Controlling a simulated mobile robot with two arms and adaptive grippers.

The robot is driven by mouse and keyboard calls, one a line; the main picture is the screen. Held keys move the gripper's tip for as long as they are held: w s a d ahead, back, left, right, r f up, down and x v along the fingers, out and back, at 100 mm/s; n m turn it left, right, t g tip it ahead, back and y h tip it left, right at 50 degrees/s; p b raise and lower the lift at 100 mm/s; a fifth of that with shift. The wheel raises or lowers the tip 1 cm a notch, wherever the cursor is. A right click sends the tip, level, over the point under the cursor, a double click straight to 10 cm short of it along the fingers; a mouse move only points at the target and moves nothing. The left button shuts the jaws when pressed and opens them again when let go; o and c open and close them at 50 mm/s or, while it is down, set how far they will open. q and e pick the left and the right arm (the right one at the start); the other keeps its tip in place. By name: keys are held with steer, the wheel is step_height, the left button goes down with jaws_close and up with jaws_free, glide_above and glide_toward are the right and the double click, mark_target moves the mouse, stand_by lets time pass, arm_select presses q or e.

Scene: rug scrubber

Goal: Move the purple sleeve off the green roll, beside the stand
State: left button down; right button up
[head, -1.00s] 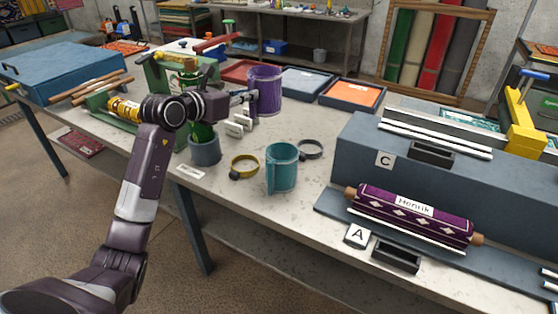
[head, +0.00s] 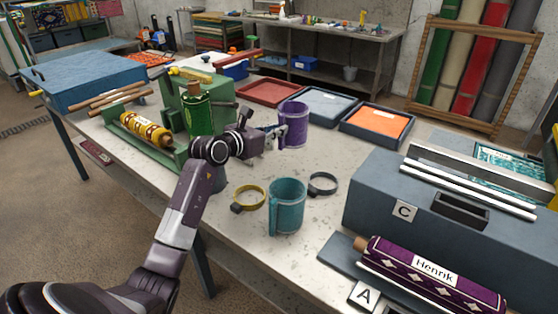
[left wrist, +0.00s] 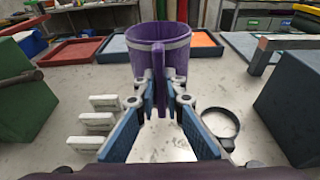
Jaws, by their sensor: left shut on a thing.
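The purple sleeve (head: 293,126) is an upright, open-topped tube, clear of the green roll and to its right. My left gripper (head: 279,132) is shut on the upright flange on the sleeve's near side. The left wrist view shows the sleeve (left wrist: 158,60) straight ahead with the flange between the blue fingers (left wrist: 161,92). I cannot tell whether the sleeve's bottom touches the table. The green roll (head: 198,113) stands upright and bare to the left. My left arm hides its lower end and most of the grey stand under it. My right gripper is not in view.
A teal sleeve (head: 287,206), a yellow ring (head: 249,198) and a dark ring (head: 323,184) are nearer on the table. Red (head: 272,92), blue (head: 322,107) and orange (head: 377,122) trays lie behind. White cards (left wrist: 97,122) stand left of the fingers. A grey block (head: 395,185) is right.

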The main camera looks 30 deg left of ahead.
mark_target(280, 148)
arm_select(q)
steer(key=f, duration=0.4)
steer(key=shift+w+f, duration=0.2)
steer(key=shift+f, duration=0.85)
steer(key=shift+s+f, duration=0.1)
steer(key=shift+f, duration=0.25)
step_height(280, 148, down, 3)
steer(key=shift+r, duration=0.15)
steer(key=shift+f, duration=0.55)
steer(key=shift+f+b, duration=0.15)
steer(key=shift+b, duration=0.15)
steer(key=c, duration=2)
jaws_free()
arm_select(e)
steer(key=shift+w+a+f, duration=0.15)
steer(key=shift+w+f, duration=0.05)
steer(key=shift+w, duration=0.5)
